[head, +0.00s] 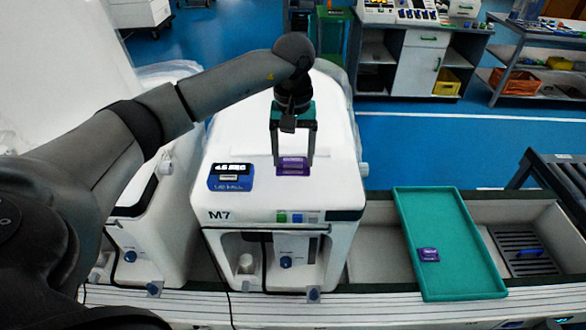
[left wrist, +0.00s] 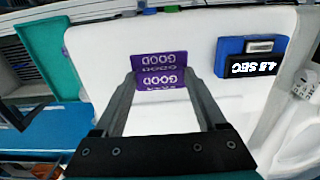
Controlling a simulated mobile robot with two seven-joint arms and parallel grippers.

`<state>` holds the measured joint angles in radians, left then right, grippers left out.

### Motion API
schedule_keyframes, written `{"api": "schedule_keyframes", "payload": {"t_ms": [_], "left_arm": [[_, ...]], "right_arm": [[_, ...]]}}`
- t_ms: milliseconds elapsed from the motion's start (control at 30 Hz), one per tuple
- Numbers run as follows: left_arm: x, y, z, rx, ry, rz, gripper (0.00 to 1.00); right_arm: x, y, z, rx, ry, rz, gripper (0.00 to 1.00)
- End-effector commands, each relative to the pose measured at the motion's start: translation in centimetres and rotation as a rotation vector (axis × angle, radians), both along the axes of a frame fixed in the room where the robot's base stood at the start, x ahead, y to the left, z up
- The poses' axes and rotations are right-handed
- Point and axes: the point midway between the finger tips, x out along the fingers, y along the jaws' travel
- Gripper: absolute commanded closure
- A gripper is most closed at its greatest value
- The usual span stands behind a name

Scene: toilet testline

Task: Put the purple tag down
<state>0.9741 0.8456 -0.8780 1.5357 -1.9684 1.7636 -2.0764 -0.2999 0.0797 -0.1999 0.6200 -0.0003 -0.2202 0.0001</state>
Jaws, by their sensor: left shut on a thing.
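The purple tag (head: 292,171) with "GOOD" lettering is between the fingertips of my left gripper (head: 294,161), at the top of the white machine marked M7 (head: 235,275). My left gripper points down and is shut on the tag. In the left wrist view the purple tag (left wrist: 159,72) shows two lettered faces between the fingers. I cannot tell whether its lower edge touches the machine's top. My right gripper is not in view.
A blue display box (head: 231,177) stands on the machine's top, left of the tag. A teal tray (head: 455,270) at the right holds another small purple piece (head: 428,255).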

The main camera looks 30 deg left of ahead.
Motion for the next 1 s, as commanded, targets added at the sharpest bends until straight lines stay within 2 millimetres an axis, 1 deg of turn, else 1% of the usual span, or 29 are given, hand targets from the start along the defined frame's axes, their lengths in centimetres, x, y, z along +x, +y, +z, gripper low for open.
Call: {"api": "schedule_keyframes", "payload": {"t_ms": [167, 300, 400, 633, 767, 800, 1000], "left_arm": [[-0.1, 0.0, -1.3, -0.001, 0.003, 0.000, 0.79], [-0.1, 0.0, -3.5, -0.001, 0.004, 0.001, 0.79], [0.0, 0.0, -4.5, 0.000, 0.001, 0.001, 0.79], [0.0, 0.0, -4.5, 0.001, -0.001, 0.000, 0.79], [0.0, 0.0, -4.9, 0.001, -0.001, 0.000, 0.79], [0.0, 0.0, -4.9, 0.000, 0.000, 0.000, 0.24], [0.0, 0.0, -4.8, 0.000, 0.000, 0.000, 0.02]], "right_arm": [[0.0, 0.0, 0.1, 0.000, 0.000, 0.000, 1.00], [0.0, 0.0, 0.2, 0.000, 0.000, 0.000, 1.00], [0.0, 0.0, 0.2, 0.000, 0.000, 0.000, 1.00], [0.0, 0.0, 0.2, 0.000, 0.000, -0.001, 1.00], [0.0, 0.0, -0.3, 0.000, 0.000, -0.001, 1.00], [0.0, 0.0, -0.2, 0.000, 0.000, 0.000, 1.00], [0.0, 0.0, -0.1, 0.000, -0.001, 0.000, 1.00]]}}
